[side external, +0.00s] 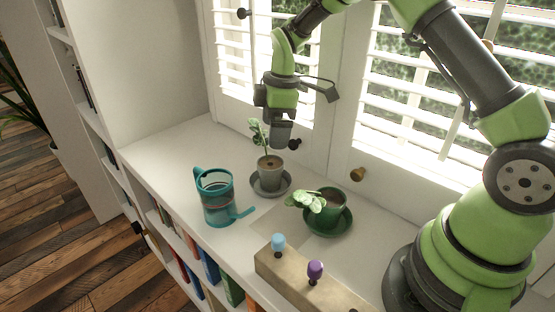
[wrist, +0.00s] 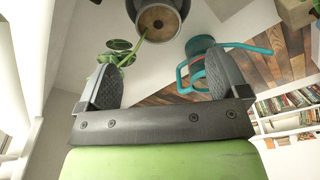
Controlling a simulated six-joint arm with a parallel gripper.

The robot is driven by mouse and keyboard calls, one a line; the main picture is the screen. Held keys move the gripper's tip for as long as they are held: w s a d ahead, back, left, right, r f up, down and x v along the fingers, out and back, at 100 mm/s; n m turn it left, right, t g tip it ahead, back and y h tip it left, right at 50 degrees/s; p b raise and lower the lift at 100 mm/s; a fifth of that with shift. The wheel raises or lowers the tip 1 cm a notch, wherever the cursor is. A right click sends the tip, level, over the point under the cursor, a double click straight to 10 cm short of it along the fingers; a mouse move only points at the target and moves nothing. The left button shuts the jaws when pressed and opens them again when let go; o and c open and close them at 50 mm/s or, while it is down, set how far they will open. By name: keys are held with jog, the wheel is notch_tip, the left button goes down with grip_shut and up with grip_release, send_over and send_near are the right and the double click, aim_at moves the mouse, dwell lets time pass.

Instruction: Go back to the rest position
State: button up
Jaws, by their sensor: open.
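My gripper (side external: 281,134) hangs pointing down above the grey pot (side external: 269,168) in the side view. In the wrist view its two dark fingers (wrist: 165,80) stand wide apart with nothing between them. The grey pot, with brown soil and a leafy plant (side external: 257,134), stands upright on a grey saucer (side external: 282,190). The plant rises close beside my gripper; whether they touch I cannot tell. The wrist view shows the grey pot (wrist: 183,8) at the top, beyond the fingers.
A teal watering can (side external: 217,207) stands left of the grey pot. A green pot (side external: 332,204) with a drooping plant sits on a green saucer (side external: 345,224) to the right. A wooden block (side external: 292,283) holds blue and purple knobbed tools. Shuttered windows (side external: 415,85) stand behind.

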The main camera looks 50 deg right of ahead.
jog(key=s+a+r+m+t, duration=0.2)
jog(key=s+r+m, duration=0.3)
jog(key=s+r, duration=0.3)
jog(key=s+a+r+m+t, duration=0.2)
jog(key=s+r+m, duration=0.3)
jog(key=s+r, duration=0.3)
jog(key=shift+s+a+r+t+y, duration=0.3)
jog(key=shift+s+a+r, duration=0.1)
jog(key=shift+r, duration=0.55)
jog(key=s+m, duration=0.1)
jog(key=s, duration=0.1)
jog(key=s+m+t, duration=0.1)
jog(key=s+m, duration=0.1)
jog(key=s, duration=0.1)
jog(key=s+a+m, duration=0.1)
jog(key=s, duration=0.1)
jog(key=shift+s+f+t, duration=0.3)
jog(key=shift+f, duration=0.05)
